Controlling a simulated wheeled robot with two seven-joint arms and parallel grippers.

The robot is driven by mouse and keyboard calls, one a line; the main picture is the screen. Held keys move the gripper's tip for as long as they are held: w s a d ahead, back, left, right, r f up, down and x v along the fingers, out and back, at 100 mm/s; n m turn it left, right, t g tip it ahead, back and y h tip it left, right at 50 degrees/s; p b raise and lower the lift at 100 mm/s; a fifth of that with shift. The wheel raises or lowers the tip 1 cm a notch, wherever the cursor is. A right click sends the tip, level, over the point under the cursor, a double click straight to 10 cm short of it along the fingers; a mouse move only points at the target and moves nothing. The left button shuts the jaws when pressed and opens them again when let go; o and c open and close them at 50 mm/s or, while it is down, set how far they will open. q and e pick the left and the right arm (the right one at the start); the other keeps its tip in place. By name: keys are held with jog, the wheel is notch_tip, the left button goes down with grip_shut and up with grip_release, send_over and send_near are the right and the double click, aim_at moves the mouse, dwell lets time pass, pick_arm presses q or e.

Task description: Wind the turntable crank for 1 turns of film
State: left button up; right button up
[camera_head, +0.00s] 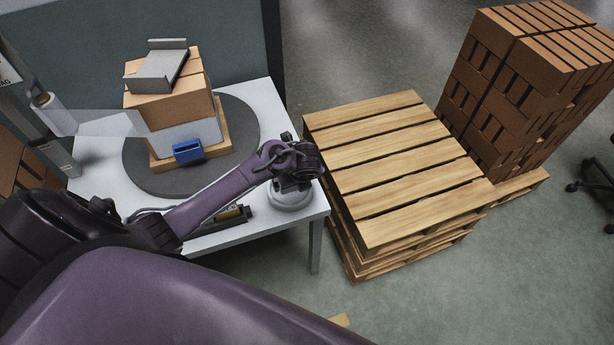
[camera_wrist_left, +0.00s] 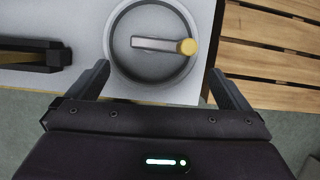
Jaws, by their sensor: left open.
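The crank shows in the left wrist view as a round grey housing (camera_wrist_left: 118,55) with a grey arm (camera_wrist_left: 150,43) and a yellow knob (camera_wrist_left: 187,46) at the arm's right end. In the head view, its pale base (camera_head: 290,202) sits at the table's front right corner, partly hidden by my arm. My left gripper (camera_wrist_left: 159,69) is open and empty, with its fingers spread on the near side of the crank. The knob is not between the fingertips. The dark round turntable (camera_head: 245,120) carries a stack of boxes (camera_head: 168,107). My right gripper is not in view.
A white film roll (camera_head: 52,112) stands left, its clear film reaching the stack. A dark tool with a yellow part (camera_head: 236,212) lies on the white table (camera_head: 277,97) left of the crank. Stacked pallets (camera_head: 400,165) stand close right, with bricks (camera_head: 530,75) behind.

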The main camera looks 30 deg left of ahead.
pick_arm(q)
jog(key=shift+m, duration=0.3)
jog(key=x, duration=0.6)
jog(key=shift+w+a+b, duration=0.25)
jog(key=shift+a+b, duration=0.05)
jog(key=shift+b, duration=0.1)
jog(key=shift+w+a+f, duration=0.15)
jog(key=shift+w+f, duration=0.05)
jog(key=shift+f, duration=0.35)
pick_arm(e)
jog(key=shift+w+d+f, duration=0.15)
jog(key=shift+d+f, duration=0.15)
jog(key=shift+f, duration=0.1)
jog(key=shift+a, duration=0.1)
pick_arm(q)
jog(key=shift+c, duration=0.8)
jog(key=c, duration=0.8)
jog(key=shift+n, duration=0.4)
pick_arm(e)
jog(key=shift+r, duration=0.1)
